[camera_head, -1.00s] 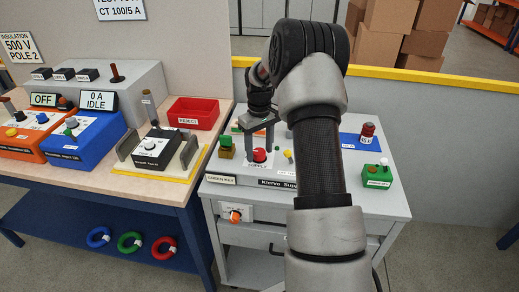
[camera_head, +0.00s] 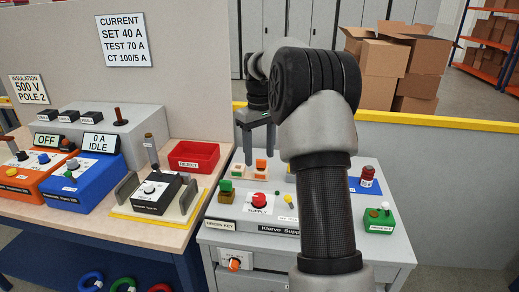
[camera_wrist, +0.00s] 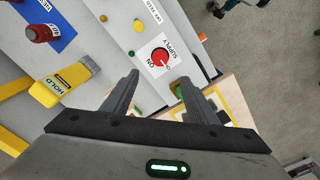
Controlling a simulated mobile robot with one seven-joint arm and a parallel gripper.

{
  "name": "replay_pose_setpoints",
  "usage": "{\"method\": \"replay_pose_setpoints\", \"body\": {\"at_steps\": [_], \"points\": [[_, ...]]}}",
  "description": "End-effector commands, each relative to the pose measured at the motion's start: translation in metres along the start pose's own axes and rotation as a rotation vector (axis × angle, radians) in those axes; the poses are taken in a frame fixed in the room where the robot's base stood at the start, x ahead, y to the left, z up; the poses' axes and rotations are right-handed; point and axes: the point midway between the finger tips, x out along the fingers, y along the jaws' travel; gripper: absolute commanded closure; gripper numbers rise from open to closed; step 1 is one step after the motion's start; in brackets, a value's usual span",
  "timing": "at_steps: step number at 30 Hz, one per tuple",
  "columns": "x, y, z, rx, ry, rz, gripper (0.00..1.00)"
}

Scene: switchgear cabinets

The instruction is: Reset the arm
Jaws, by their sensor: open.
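My gripper (camera_head: 257,143) is raised above the back part of the grey supply cabinet in the head view. In the wrist view my gripper (camera_wrist: 158,92) shows two separate fingers with nothing between them. Below it, the red SUPPLY knob (camera_head: 259,199) sits on a white plate on the cabinet top (camera_head: 235,213); the knob also shows in the wrist view (camera_wrist: 160,57), beyond the fingertips and apart from them. My arm hides part of the cabinet's middle and right.
Left is a bench with a red reject tray (camera_head: 194,157), a black tester (camera_head: 155,194), a blue unit (camera_head: 82,181) and an orange unit (camera_head: 30,176). A green block (camera_head: 379,220) and a red-topped part (camera_head: 367,176) stand right. A yellow-topped wall (camera_head: 450,120) runs behind.

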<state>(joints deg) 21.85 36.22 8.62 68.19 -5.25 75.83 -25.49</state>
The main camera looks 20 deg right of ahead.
Motion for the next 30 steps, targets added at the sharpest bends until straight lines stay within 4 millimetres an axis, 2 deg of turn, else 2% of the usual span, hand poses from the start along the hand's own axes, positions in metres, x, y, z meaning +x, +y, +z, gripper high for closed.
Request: {"method": "replay_pose_setpoints", "body": {"at_steps": [5,20,23,26,30], "points": [[-0.009,0.000,0.000,0.000,0.000,0.000,0.47],[-0.012,-0.002,0.001,0.000,0.002,0.002,0.47],[-0.027,-0.015,0.006,0.002,0.017,0.016,0.47],[-0.056,-0.040,0.020,0.009,0.051,0.043,0.47],[-0.097,-0.087,0.059,0.034,0.122,0.085,0.47]]}}
